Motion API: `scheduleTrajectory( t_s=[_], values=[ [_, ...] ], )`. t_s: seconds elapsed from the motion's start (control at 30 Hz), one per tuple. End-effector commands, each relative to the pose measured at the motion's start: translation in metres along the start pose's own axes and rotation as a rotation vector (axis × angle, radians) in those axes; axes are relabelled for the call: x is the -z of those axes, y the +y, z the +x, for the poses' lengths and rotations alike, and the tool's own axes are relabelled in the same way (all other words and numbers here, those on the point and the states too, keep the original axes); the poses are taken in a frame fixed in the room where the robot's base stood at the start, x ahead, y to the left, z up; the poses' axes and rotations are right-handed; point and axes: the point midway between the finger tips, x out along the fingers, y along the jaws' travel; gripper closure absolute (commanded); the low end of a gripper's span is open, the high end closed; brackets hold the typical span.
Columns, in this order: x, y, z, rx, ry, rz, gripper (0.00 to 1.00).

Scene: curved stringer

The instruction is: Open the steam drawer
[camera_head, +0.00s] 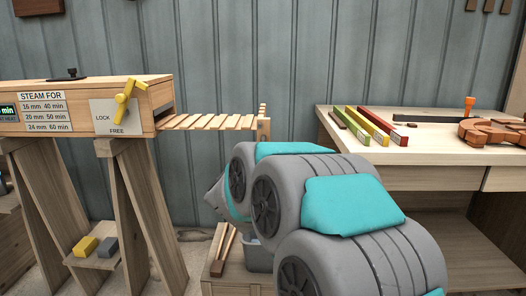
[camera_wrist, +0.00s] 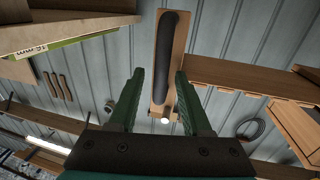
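The steam box (camera_head: 70,88) stands on wooden trestles at the left in the head view. Its slatted drawer (camera_head: 210,122) sticks out of the right end, with an upright end board (camera_head: 263,129). A yellow lever (camera_head: 124,98) on the box front is tilted, its lower end towards the word FREE. In the wrist view, a dark rounded handle (camera_wrist: 163,62) on a wooden board (camera_wrist: 180,50) lies between the fingers of my gripper (camera_wrist: 160,75). The fingers are apart; I cannot tell whether they touch the handle. My arm hides the gripper in the head view.
A crate (camera_head: 232,282) and a grey bucket (camera_head: 259,256) stand below the drawer. Two small blocks (camera_head: 85,246) lie on the trestle shelf.

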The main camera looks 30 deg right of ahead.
Motion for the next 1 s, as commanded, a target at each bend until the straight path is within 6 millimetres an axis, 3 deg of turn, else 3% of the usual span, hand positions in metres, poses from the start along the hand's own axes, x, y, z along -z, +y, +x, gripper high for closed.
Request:
scheduleTrajectory(
  t_s=[0.33, 0.73, 1.0],
  values=[
    [0.000, -0.001, -0.006, 0.002, -0.001, 0.000, 0.50],
    [0.001, -0.001, -0.062, 0.003, 0.001, 0.000, 0.50],
    [0.000, 0.000, -0.078, 0.001, 0.000, 0.000, 0.50]
  ],
)
